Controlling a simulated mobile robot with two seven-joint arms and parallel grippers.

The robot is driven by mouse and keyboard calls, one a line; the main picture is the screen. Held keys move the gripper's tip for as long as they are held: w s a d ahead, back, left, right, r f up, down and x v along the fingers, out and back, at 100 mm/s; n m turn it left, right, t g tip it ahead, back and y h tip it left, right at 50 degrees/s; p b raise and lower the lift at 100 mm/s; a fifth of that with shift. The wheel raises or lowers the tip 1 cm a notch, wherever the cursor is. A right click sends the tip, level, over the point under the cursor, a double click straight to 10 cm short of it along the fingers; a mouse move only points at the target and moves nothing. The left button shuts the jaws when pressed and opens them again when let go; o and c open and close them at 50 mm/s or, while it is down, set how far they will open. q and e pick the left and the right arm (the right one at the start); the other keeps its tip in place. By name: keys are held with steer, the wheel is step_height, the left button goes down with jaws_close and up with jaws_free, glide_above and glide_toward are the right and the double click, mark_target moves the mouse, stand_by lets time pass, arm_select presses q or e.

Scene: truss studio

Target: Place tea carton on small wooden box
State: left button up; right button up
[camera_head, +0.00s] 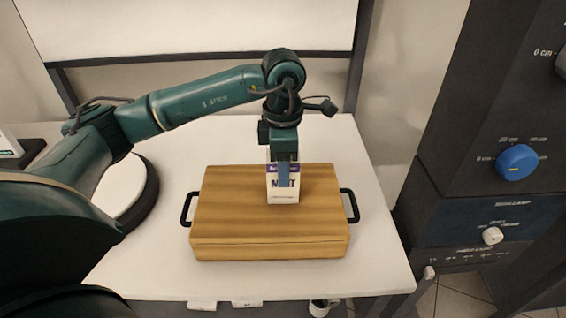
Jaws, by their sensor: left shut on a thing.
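The tea carton (284,197) is a small white box with a purple band and dark lettering that reads partly as "MINT". I cannot tell whether the carton's base touches the wooden top. My right gripper is not in view.
The wooden box stands on a white table (370,262). A round white and black object (140,200) sits at the left, partly behind my left arm. A dark panel with a blue knob (517,162) rises at the right. A mug (320,307) shows below the front edge.

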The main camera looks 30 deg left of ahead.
arm_select(q)
steer(key=shift+f, duration=0.1)
steer(key=shift+f, duration=0.15)
steer(key=o, duration=1)
steer(key=shift+r, duration=0.3)
steer(key=shift+w+r, duration=0.1)
steer(key=shift+r, duration=0.25)
step_height(320, 180, up, 11)
steer(key=shift+r, duration=0.1)
